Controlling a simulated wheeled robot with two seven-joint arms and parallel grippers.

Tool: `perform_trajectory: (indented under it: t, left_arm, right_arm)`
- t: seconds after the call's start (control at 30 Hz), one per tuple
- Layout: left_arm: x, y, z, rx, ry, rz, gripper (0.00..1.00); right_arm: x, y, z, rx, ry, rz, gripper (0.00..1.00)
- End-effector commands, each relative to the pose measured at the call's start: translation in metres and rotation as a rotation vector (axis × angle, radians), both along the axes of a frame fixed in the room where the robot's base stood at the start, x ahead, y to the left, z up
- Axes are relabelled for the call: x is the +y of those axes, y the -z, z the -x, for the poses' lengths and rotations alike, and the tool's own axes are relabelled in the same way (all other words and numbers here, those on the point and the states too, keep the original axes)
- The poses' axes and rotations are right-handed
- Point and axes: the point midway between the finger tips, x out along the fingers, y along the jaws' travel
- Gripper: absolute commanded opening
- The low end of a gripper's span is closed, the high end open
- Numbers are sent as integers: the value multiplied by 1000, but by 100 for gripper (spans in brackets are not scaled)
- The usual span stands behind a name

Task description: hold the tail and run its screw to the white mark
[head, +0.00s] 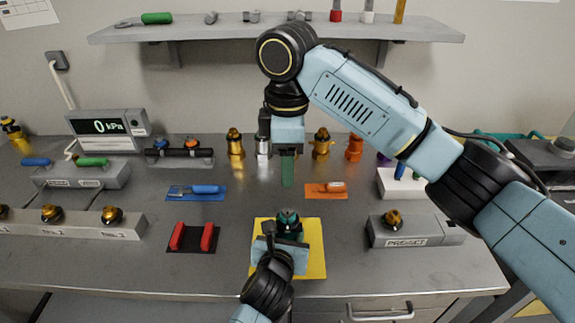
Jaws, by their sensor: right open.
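A dark teal-green fitting with a black and brassy top (288,220) stands on the yellow mat (318,262) at the front middle; I take it for the tail with its screw. My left gripper (287,240) is low over the mat, right at the near side of the fitting. Its own wrist hides the jaws, so I cannot tell whether they grip it. My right gripper (287,165) points straight down above and behind the fitting, open and clear of it. A green strip shows at its fingers. The white mark is too small to make out.
A blue tool mat (180,197) and an orange one (340,194) flank the middle. Red blocks on a black mat (173,250) lie left, a PRESET block (412,238) right. Brass fittings (236,150) line the back. A shelf (200,32) hangs above; a kPa display (108,124) stands left.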

Motion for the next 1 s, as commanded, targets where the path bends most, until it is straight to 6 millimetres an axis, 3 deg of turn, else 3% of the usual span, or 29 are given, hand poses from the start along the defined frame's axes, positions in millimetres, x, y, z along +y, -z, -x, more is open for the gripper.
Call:
perform_trajectory:
  t: [0.1,0.13,0.3,0.67,1.0]
  left_arm:
    - [1,3,1,7,-1,-2,0]
    - [1,3,1,7,-1,-2,47]
    - [0,2,1,4,0,-1,69]
    - [1,-1,4,0,1,0,69]
    - [11,-21,55,3,0,-1,69]
  right_arm:
    - [0,0,0,0,0,0,53]
    - [0,1,0,0,0,0,53]
    - [0,0,0,0,0,0,53]
    - [0,1,0,0,0,0,53]
    - [0,0,0,0,0,0,53]
